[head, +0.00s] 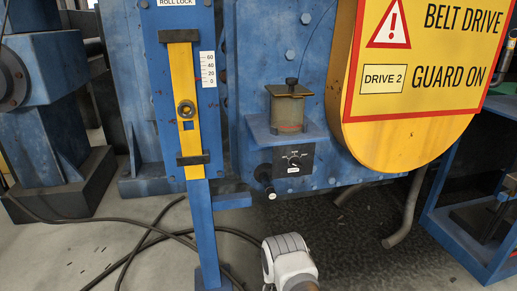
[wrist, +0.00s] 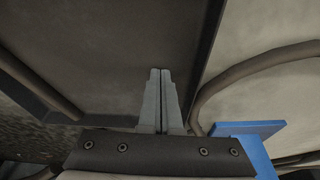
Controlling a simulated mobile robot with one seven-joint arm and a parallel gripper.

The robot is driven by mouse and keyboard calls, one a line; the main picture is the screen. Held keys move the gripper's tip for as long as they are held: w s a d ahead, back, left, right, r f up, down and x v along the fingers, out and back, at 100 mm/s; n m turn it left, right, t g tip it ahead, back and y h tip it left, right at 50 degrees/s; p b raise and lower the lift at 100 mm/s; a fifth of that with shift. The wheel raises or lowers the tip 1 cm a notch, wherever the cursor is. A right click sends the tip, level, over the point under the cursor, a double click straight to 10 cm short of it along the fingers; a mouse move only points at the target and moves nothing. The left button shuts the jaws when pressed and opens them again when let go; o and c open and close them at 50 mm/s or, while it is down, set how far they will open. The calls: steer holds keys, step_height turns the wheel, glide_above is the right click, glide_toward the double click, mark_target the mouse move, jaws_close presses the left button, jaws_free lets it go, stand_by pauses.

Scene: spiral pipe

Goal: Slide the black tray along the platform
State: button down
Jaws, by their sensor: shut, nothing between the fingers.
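My gripper (wrist: 160,72) is shut and empty in the wrist view, its two grey fingers side by side. Behind the fingertips is a wide dark grey surface (wrist: 90,45) with a raised dark edge; I cannot tell whether this is the black tray. In the head view a white part of my arm shows at the bottom centre, and the fingers are hidden. No tray on a platform is clearly recognisable there. A small blue platform (head: 258,131) on the machine carries a cylindrical container (head: 289,112) with a black knob on top.
A blue post with a yellow slide bar (head: 185,135) stands left of centre. A yellow belt guard (head: 395,145) hangs at the right. A blue shelf frame (head: 465,245) is at lower right. Dark cables (head: 120,222) cross the floor. A dark textured floor area (head: 345,235) lies under the machine.

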steer(key=shift+s+a+f, duration=0.1)
steer(key=shift+a+f, duration=0.1)
steer(key=shift+a, duration=0.5)
steer(key=shift+a+f, duration=0.15)
steer(key=shift+a, duration=0.5)
steer(key=shift+s+a+f, duration=0.1)
steer(key=shift+a+f, duration=0.1)
steer(key=shift+a, duration=0.5)
steer(key=shift+s+d, duration=0.15)
steer(key=shift+d, duration=0.6)
steer(key=shift+d+p, duration=0.3)
steer(key=shift+d, duration=1)
steer(key=shift+r, duration=0.1)
steer(key=shift+w+a+r+p, duration=0.15)
steer(key=shift+r+p, duration=0.7)
steer(key=shift+r, duration=0.35)
steer(key=shift+w+a+r+p, duration=0.1)
steer(key=shift+w+r+p, duration=0.05)
steer(key=shift+r+p, duration=0.85)
step_height(320, 180, up, 4)
steer(key=shift+f+p, duration=0.1)
steer(key=shift+p, duration=0.75)
